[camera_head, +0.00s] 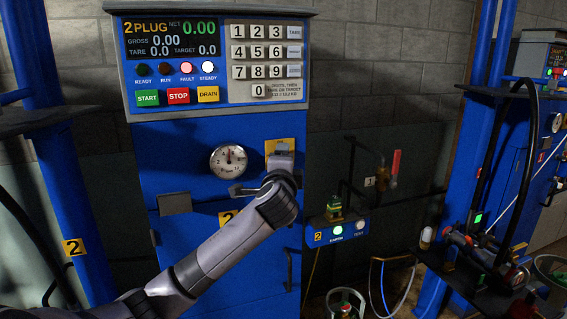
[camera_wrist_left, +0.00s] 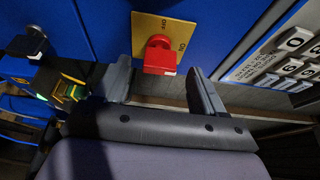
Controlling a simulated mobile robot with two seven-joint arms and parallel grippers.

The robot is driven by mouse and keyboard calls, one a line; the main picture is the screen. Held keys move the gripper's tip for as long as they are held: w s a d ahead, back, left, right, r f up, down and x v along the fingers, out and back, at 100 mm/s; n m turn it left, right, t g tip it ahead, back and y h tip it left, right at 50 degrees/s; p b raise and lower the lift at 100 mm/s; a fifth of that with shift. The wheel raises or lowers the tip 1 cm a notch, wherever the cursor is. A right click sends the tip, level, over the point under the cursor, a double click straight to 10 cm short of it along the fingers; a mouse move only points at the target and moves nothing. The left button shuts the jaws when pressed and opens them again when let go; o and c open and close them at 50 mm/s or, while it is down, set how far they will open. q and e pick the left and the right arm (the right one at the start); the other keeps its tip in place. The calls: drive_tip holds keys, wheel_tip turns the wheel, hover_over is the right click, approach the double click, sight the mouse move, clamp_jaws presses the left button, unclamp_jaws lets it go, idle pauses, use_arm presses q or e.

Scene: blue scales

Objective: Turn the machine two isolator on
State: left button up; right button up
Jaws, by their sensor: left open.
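Machine two (camera_head: 150,120) is a blue cabinet with a "2 PLUG" display, and its number 2 label shows below. Its isolator is a red handle (camera_wrist_left: 160,58) on a yellow plate (camera_wrist_left: 178,27) in the left wrist view. In the head view the yellow plate (camera_head: 290,145) shows behind my gripper, and the red handle is hidden. My left gripper (camera_head: 262,178) is open in front of the plate. In the left wrist view its two fingers (camera_wrist_left: 158,72) stand on either side of the red handle, with gaps between. I cannot tell the handle's setting for sure.
A round gauge (camera_head: 228,161) is left of the gripper. The keypad panel (camera_head: 267,62) is above. A small blue box with a green-lit lamp (camera_head: 338,229) and a red-handled valve (camera_head: 395,165) are to the right. Another blue machine (camera_head: 545,130) stands at the far right.

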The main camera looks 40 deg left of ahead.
use_arm(q)
drive_tip(key=shift+v, duration=1.4)
